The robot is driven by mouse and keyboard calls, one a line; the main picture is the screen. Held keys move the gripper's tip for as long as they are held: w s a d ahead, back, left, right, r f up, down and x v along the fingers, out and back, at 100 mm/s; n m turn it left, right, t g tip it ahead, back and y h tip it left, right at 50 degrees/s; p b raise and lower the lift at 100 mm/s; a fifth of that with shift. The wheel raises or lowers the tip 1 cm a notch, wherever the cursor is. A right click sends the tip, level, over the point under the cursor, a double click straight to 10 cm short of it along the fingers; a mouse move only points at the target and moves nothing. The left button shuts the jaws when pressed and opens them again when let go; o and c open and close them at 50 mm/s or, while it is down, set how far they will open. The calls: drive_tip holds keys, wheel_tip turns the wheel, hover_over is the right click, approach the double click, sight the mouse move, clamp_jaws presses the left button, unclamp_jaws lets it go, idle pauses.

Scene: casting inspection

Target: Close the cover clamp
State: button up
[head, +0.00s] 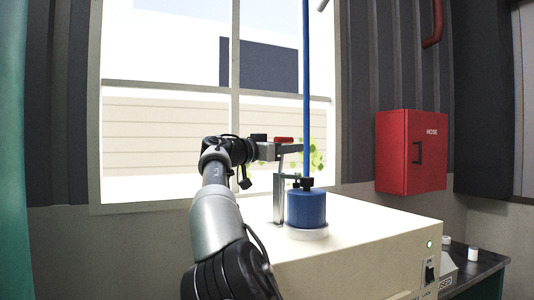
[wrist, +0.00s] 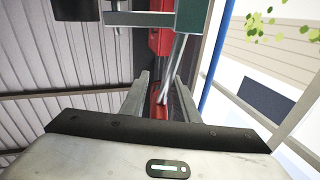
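The cover clamp (head: 279,190) is a grey metal toggle clamp standing on top of the cream machine, beside a blue cylinder (head: 306,208) with a white base. Its red handle (head: 284,140) lies about level at the top. My gripper (head: 264,150) is at the handle from the left, small and partly hidden by my wrist in the head view. In the wrist view the two fingers of my gripper (wrist: 162,100) stand apart, with the red handle (wrist: 160,112) between them. Gaps seem to show on both sides; contact is hard to tell.
The cream machine (head: 345,245) has a switch and green light at its front right. A thin blue pole (head: 306,90) rises above the blue cylinder. A red hose cabinet (head: 411,150) hangs on the right wall. A dark side table (head: 478,270) holds small white items.

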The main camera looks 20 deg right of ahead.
drive_tip(key=b+v, duration=0.2)
drive_tip(key=v, duration=1.3)
drive_tip(key=shift+s+a, duration=0.2)
drive_tip(key=shift+a, duration=0.2)
drive_tip(key=shift+f, duration=0.1)
